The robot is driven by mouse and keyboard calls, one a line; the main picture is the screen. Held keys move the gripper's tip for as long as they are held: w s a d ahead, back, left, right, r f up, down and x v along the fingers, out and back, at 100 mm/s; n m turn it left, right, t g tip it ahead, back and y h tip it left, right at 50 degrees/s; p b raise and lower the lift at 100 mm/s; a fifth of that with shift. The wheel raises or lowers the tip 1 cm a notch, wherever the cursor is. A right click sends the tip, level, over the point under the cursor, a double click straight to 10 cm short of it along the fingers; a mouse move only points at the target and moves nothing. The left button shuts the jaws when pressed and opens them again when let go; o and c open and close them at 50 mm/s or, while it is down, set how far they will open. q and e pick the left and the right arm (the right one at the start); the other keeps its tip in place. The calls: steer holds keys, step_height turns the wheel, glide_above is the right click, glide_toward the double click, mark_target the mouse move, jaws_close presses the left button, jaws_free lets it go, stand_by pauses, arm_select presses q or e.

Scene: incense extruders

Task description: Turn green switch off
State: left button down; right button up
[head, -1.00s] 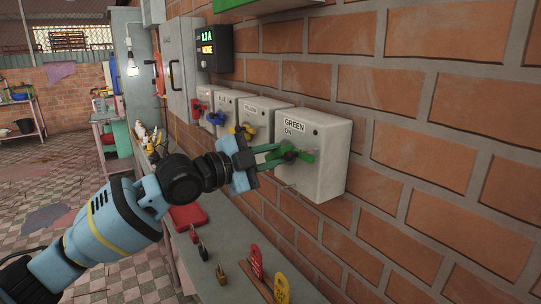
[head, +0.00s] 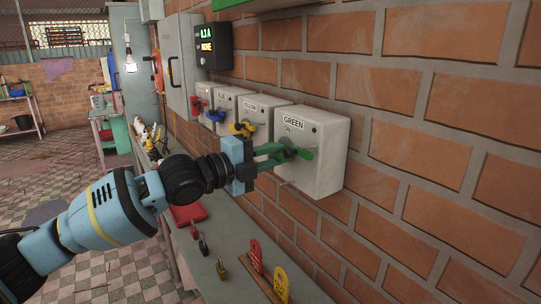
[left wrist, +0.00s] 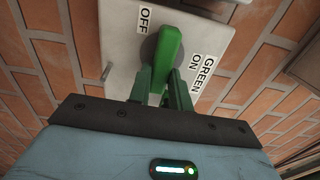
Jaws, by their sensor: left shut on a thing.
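The green switch (head: 303,154) is a green handle on the front of a light grey box (head: 325,170) labelled GREEN and ON, on the brick wall. My left gripper (head: 282,157) reaches it from the left, its dark green fingers shut on the handle. In the left wrist view the green handle (left wrist: 168,55) stands between the two fingers (left wrist: 162,90). There the OFF label (left wrist: 145,18) is at the handle's upper left and the ON label (left wrist: 195,72) at its right. The handle lies between the two labels. My right gripper is not in view.
Grey boxes with yellow (head: 243,129), blue (head: 215,116) and red (head: 198,104) switches line the wall farther back. A lit display (head: 213,46) hangs above them. Below, a grey bench (head: 225,270) holds padlocks (head: 221,269) and red and yellow tags (head: 280,284).

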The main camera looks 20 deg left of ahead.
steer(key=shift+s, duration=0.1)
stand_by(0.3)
arm_select(q)
steer(key=c, duration=1.3)
jaws_free()
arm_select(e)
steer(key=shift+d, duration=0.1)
arm_select(q)
steer(key=shift+s+a, duration=0.1)
steer(key=shift+b+v, duration=0.3)
steer(key=shift+v, duration=3.5)
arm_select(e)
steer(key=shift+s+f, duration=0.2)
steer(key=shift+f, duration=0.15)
arm_select(q)
steer(key=shift+f, duration=0.1)
